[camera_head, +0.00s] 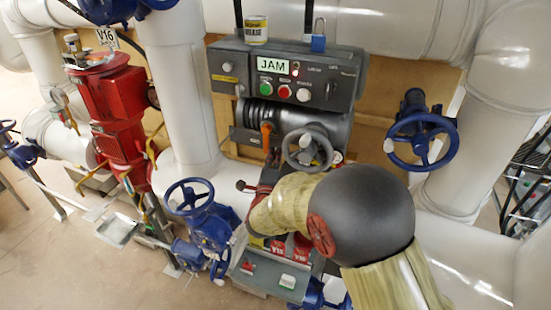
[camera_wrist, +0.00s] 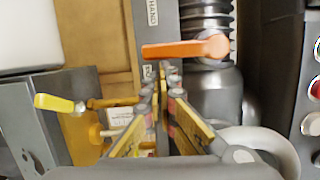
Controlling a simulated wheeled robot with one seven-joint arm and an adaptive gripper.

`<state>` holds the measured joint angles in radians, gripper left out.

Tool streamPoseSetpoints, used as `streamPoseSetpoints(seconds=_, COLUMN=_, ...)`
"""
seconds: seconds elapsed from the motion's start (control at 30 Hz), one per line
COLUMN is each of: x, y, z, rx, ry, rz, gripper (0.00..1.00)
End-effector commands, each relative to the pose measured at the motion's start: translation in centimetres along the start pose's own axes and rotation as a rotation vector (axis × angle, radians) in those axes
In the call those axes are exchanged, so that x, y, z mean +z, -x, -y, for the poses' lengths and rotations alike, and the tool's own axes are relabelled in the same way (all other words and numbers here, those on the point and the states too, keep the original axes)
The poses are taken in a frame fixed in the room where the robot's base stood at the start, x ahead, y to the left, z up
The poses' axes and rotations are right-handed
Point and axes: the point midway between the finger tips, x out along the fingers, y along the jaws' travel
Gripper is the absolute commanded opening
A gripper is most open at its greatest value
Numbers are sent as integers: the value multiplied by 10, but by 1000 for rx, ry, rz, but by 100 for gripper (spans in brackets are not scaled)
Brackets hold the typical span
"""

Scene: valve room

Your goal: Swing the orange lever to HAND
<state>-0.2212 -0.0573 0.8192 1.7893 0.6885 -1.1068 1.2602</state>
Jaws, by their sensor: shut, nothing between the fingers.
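The orange lever (camera_head: 266,134) hangs down on the front of the grey machine under the control box. In the wrist view the orange lever (camera_wrist: 180,49) lies across the picture, its round pivot at the right and its free end pointing left. A HAND label (camera_wrist: 152,12) on a grey plate shows above its free end. My gripper (camera_wrist: 161,76) is shut and empty, its fingertips just below the lever in the wrist picture; I cannot tell whether they touch it.
A control box with a JAM display (camera_head: 273,65) stands above the lever. A grey handwheel (camera_head: 307,150) is close on its right. In the wrist view a yellow-tipped handle (camera_wrist: 60,104) is at the left and a ribbed black bellows (camera_wrist: 206,14) at the top. Blue valve wheels (camera_head: 421,138) stand around.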

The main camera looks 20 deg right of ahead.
Motion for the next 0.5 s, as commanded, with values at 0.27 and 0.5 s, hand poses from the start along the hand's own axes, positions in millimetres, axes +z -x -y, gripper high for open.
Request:
streamPoseSetpoints(seconds=0.27, x=2, y=0, z=-2, rx=-8, ry=-29, rz=0, gripper=0)
streamPoseSetpoints(seconds=0.5, x=5, y=-1, z=-4, rx=-15, ry=-61, rz=0, gripper=0)
